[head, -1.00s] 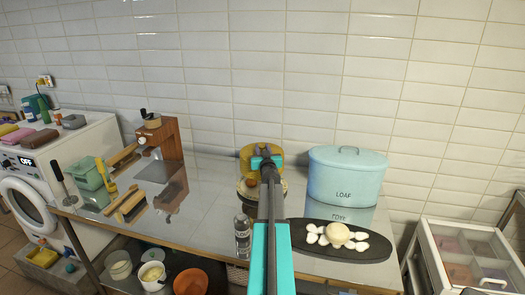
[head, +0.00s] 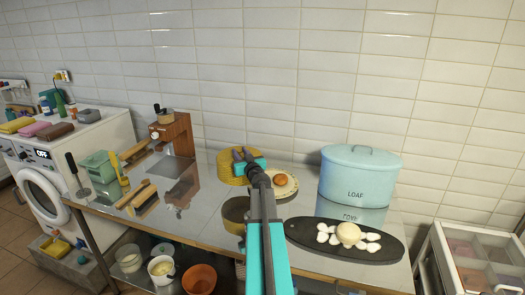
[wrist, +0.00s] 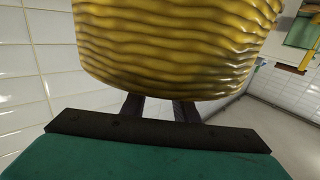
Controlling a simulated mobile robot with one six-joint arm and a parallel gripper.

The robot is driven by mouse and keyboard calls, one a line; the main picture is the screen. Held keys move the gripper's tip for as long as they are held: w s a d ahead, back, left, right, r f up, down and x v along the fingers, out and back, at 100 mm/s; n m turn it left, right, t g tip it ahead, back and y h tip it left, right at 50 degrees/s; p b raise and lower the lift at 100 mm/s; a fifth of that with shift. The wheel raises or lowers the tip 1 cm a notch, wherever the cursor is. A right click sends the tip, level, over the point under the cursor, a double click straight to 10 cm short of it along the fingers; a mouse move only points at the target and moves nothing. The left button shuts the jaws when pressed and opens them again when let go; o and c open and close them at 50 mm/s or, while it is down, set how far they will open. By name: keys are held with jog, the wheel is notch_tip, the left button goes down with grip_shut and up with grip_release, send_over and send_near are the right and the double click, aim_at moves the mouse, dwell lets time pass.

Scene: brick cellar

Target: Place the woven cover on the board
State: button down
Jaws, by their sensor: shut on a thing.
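The yellow woven cover (head: 230,167) is held by my gripper (head: 241,154) above the back of the shiny table; its reflection shows below it. In the wrist view the ribbed cover (wrist: 175,45) fills the top, with my gripper's dark fingers (wrist: 160,108) meeting its lower side. My gripper is shut on it. A dark oval board (head: 385,252) lies at the table's front right, apart from the cover. It bears a pale round item (head: 348,233) and several white pieces.
A pale plate (head: 291,190) with an orange-brown round item (head: 281,180) is right of the cover. A blue LOAF tin (head: 357,172) stands behind the board. A wooden machine (head: 178,136) and green box (head: 98,165) stand left. Bare table lies at centre left.

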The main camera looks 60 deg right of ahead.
jog(key=w+a+f+n+t+y+b, duration=0.1)
jog(key=w+a+n+y, duration=0.25)
jog(key=a, duration=0.85)
jog(key=w+a+f+n+t+y+b, duration=0.1)
jog(key=w+a+f+n+y, duration=0.3)
jog(key=a, duration=0.7)
jog(key=w+a+r+n+t+y+b, duration=0.15)
jog(key=a+y, duration=0.45)
jog(key=a, duration=0.6)
jog(key=s+a+f+n+g+y, duration=0.2)
jog(key=a+n+y, duration=0.1)
jog(key=a, duration=0.7)
jog(key=s+a+f+n+g+y+b, duration=0.1)
jog(key=s+a+f+n+g+y, duration=0.1)
jog(key=a, duration=0.9)
jog(key=s+a+f+n+g+y, duration=0.3)
jog(key=a+y, duration=0.3)
jog(key=a, duration=0.4)
jog(key=shift+s+a+n+g+b, duration=0.3)
jog(key=shift+s+a+g, duration=0.1)
jog(key=shift+g, duration=0.15)
jog(key=shift+d, duration=0.15)
